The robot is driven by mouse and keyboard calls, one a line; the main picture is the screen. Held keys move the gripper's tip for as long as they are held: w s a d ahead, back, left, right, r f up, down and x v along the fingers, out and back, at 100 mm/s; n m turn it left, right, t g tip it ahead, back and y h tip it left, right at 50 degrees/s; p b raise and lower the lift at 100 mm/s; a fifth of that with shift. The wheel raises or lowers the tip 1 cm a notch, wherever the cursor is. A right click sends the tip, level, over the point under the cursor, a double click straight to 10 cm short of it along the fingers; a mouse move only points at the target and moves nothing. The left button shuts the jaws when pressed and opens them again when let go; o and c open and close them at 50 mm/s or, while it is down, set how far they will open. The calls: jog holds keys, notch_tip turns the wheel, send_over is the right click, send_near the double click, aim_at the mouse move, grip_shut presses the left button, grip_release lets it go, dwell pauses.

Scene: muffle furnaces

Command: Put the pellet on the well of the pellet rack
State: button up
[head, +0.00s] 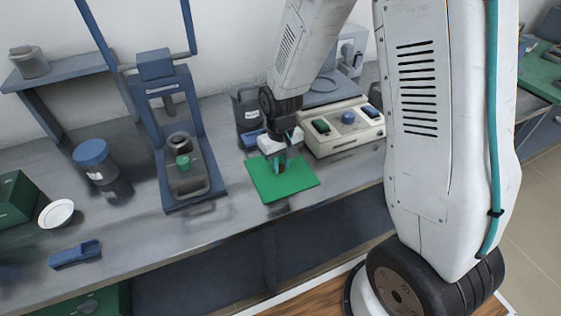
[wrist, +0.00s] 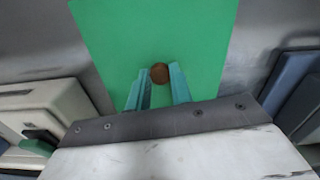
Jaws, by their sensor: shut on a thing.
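The pellet (wrist: 159,73) is a small brown disc between the teal fingertips of my gripper (wrist: 160,81) in the wrist view. My gripper is shut on it, over a flat green mat (wrist: 110,45). In the head view my gripper (head: 279,158) is low over the middle of the green mat (head: 300,183), and the reddish pellet (head: 282,169) shows at its tips. I cannot tell whether the pellet touches the mat. I cannot make out for sure which thing is the pellet rack or see its well.
A blue press (head: 187,150) stands left of the mat. A cream control box (head: 343,127) is close behind it on the right. A dark canister (head: 247,110) stands behind. A blue-lidded jar (head: 93,160), white dish (head: 56,213) and blue elongated piece (head: 75,253) are at left.

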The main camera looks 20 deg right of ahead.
jog(key=shift+f, duration=0.2)
jog(key=o, duration=0.9)
jog(key=shift+r, duration=0.15)
